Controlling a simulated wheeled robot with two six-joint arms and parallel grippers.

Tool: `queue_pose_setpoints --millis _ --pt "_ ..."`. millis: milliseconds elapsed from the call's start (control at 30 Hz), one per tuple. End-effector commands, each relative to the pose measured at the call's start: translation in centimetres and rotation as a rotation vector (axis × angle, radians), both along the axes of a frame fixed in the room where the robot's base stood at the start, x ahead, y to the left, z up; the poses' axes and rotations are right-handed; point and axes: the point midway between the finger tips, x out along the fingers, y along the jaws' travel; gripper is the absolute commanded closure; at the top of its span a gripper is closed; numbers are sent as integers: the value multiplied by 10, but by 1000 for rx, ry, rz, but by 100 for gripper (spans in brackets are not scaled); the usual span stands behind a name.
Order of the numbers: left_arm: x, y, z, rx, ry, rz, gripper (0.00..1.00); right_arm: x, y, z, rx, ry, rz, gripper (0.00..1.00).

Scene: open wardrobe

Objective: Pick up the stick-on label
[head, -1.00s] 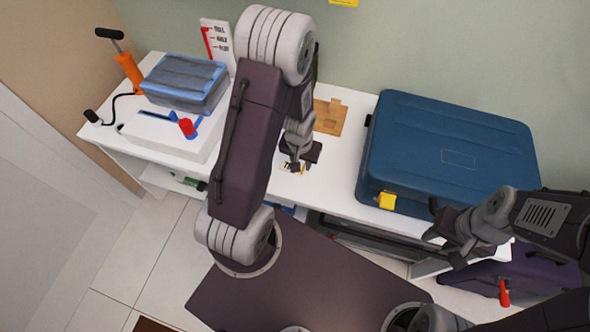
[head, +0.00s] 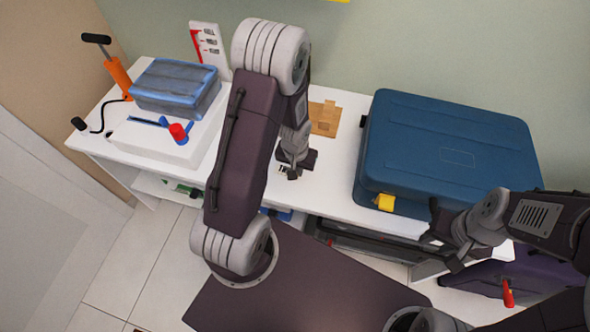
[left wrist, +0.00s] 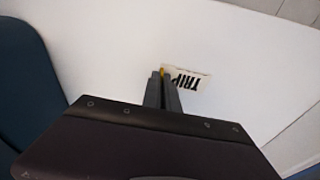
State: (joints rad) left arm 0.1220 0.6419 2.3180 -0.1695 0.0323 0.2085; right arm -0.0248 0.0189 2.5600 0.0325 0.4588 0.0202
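The stick-on label (left wrist: 188,80) is a small white piece with black "TRIP" lettering and a yellow edge, on the white top in the left wrist view. In the head view a little of it (head: 282,169) shows beside my left gripper (head: 290,172), which points down at the table. In the left wrist view the fingers of my left gripper (left wrist: 162,76) are close together, with the yellow edge between their tips. The lettered part sticks out to the right. Whether the label is off the surface cannot be told. My right gripper (head: 445,238) is open and empty, in front of the blue suitcase.
The large blue suitcase (head: 450,150) with a yellow tag (head: 385,202) fills the right of the white tabletop (head: 335,185). A brown cardboard piece (head: 325,118) lies behind my left gripper. A blue-grey case (head: 177,88), a white box (head: 160,143) and an orange pump (head: 118,72) stand left.

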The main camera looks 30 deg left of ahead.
Motion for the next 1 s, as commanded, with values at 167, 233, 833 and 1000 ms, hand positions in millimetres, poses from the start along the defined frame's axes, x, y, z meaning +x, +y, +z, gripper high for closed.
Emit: queue_pose_setpoints --millis 167,233,833,1000 --pt "0 0 30 0 -1 1 100 0 0 26 0 0 0 64" --pt "1 0 45 0 -3 1 100 0 0 36 0 0 0 64" --pt "12 -113 106 0 -1 -2 100 0 0 22 0 0 0 64" --pt "12 -117 108 0 0 0 100 0 0 22 0 0 0 64"
